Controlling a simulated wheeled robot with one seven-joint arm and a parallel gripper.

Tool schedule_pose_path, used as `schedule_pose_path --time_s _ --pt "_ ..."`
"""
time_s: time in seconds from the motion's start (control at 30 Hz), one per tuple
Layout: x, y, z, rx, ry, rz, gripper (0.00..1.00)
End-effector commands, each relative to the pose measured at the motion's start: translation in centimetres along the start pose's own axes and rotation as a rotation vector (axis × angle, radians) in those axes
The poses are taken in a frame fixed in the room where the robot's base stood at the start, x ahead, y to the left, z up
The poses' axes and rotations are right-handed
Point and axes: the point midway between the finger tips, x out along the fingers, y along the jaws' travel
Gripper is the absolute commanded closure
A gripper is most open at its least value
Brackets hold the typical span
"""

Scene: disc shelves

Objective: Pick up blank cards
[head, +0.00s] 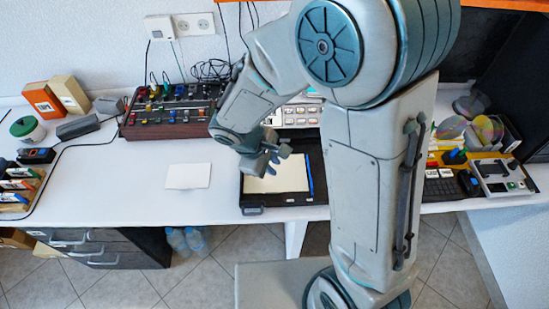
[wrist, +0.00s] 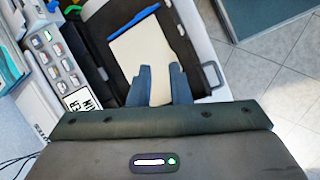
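A cream blank card (head: 285,180) lies in a black tray (head: 262,211) on the white table. It also shows in the wrist view (wrist: 143,52), with a blue pen (head: 309,175) along its edge. A second pale blank card (head: 187,176) lies flat on the table to the left of the tray. My gripper (head: 270,164) is over the tray's left part, pointing down. In the wrist view its two blue-grey fingers (wrist: 161,70) stand apart with the card showing between them, and nothing is held. The fingers hide part of the card.
A mixer-like box with knobs (head: 170,112) stands behind the cards, with cables above it. Discs and devices (head: 480,165) stand at the right, and small boxes (head: 57,96) at the left. The table around the left card is clear.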

Motion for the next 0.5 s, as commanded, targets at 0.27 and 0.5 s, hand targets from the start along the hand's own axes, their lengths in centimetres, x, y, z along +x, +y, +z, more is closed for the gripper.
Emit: schedule_pose_path --time_s 0.27,0.5 --pt "1.9 -3.8 -5.6 -0.327 -0.005 0.048 0.83" --pt "3.8 -4.6 -6.6 -0.389 -0.003 0.056 0.83"
